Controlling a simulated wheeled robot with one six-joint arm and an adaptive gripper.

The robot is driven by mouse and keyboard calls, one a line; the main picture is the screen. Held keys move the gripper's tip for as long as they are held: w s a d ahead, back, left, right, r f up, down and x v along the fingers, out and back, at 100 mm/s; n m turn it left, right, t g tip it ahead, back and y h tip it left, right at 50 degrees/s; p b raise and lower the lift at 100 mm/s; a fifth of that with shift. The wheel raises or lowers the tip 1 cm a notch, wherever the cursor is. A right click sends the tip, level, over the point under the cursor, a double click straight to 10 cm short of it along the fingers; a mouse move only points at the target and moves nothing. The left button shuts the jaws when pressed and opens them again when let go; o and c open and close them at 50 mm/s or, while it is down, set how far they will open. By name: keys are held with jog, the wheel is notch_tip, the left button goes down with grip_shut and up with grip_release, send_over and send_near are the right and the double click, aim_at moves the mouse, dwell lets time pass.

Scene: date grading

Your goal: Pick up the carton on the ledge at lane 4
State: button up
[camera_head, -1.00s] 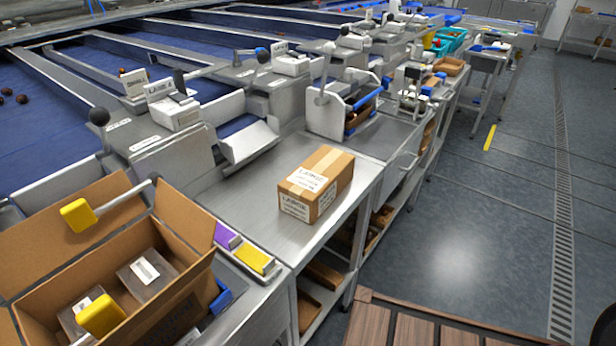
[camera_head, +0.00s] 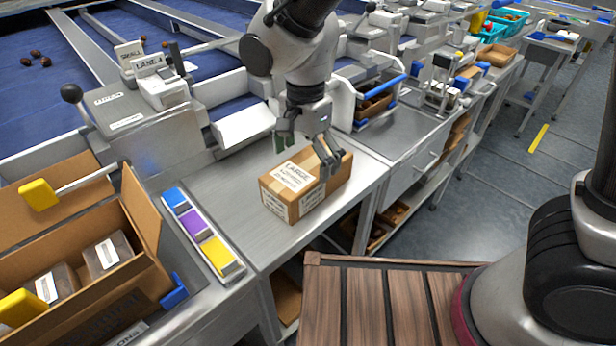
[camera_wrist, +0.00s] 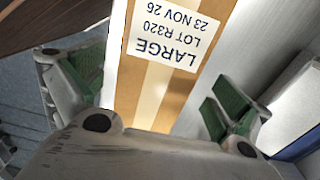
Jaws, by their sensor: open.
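The carton (camera_head: 284,200) is a brown cardboard box with white labels and a pale tape strip, closed and lying on the steel ledge (camera_head: 222,222) by the lane 4 sign (camera_head: 150,66). In the wrist view the carton (camera_wrist: 150,95) fills the middle, its label reading LARGE, LOT R320, 23 NOV 26. My gripper (camera_head: 306,156) is above the carton, open. In the wrist view its green-padded fingers (camera_wrist: 155,90) stand on either side of the carton, with gaps. I cannot tell how far the fingertips reach below the carton's top.
An open carton (camera_head: 140,255) with dark packs and yellow-ended handles stands at the lower left. A strip of blue, purple and yellow blocks (camera_head: 203,232) lies beside the ledge. A metal chute (camera_head: 240,128) is behind. A slatted wooden platform (camera_head: 365,300) is in front.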

notch_tip(320, 180, down, 6)
jog(key=shift+w+d+f, duration=0.1)
jog(key=shift+w+d, duration=0.05)
jog(key=c, duration=1.4)
